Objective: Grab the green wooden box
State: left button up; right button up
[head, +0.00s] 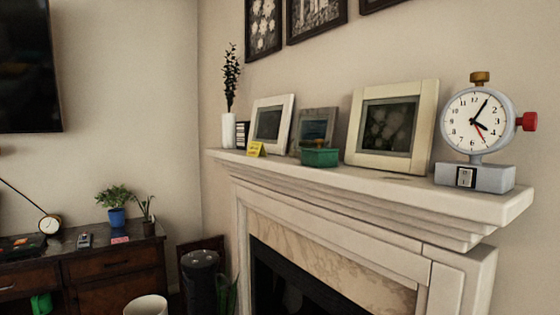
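A small green box (320,158) sits on the white mantel shelf (395,184) in the head view, near the middle of the shelf and close to its front edge. It stands in front of a small grey picture frame (331,117) and left of a large cream frame (431,112). A small brass-coloured piece shows on or behind its top; I cannot tell which. Neither of my grippers is in view.
A grey clock (475,175) with a red knob stands at the shelf's right end. A white frame (284,112), a yellow card (255,149) and a white vase (228,131) stand at the left. A dark dresser (112,265) and a black cylinder (200,283) are lower left.

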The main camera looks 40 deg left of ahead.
aim_at(315, 160)
jog(key=u, duration=1.2)
jog(key=z, duration=1.35)
jog(key=j+z, duration=0.15)
jog(key=j, duration=0.8)
